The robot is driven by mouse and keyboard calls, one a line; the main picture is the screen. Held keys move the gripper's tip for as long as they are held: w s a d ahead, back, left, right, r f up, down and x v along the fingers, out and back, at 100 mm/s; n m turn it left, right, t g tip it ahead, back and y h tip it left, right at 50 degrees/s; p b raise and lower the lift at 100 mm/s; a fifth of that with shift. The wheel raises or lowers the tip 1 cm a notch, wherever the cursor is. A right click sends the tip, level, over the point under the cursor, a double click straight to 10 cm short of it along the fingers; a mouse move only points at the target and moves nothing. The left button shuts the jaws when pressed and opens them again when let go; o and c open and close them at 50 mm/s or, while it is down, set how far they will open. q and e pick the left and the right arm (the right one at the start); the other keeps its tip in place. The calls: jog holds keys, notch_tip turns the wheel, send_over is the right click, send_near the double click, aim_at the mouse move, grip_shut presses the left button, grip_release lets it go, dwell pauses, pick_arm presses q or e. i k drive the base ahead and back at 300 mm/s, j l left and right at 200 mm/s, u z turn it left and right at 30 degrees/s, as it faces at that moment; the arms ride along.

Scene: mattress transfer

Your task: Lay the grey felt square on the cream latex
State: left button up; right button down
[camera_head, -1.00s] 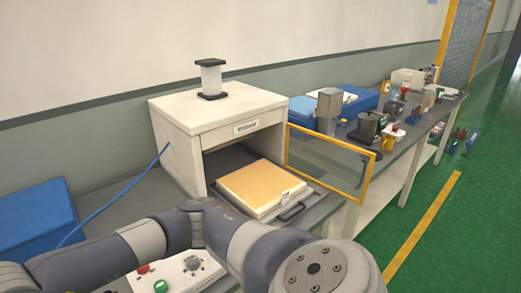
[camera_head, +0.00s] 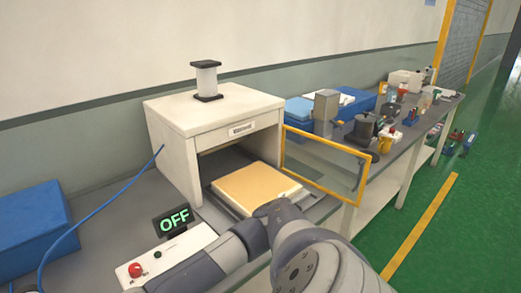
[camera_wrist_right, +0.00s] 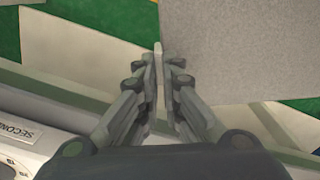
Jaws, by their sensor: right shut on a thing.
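The cream latex (camera_head: 257,187) is a pale yellow slab lying flat on a tray pulled out of the white cabinet. My right arm crosses the front of the head view and hides the near edge of the tray; its gripper is not visible there. In the right wrist view my right gripper (camera_wrist_right: 160,65) is shut on the grey felt square (camera_wrist_right: 245,50), a flat speckled grey sheet filling the upper right. A thin pale edge shows between the fingertips. Most of the felt lies outside that view. My left gripper is in neither view.
The white cabinet (camera_head: 170,145) stands behind the tray, its yellow-framed glass door (camera_head: 325,165) open to the right. A control box (camera_head: 150,262) with a sign reading OFF (camera_head: 174,224) sits in front. A blue box (camera_head: 35,225) is at left. Several items crowd the bench at right.

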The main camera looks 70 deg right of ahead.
aim_at(256, 184)
jog(key=k+l+z, duration=0.1)
jog(key=l, duration=0.25)
jog(key=k+l, duration=0.3)
jog(key=k+l+z, duration=0.15)
jog(key=l, duration=0.3)
jog(key=k+l, duration=0.25)
jog(key=l+z, duration=0.05)
jog(key=l, duration=0.05)
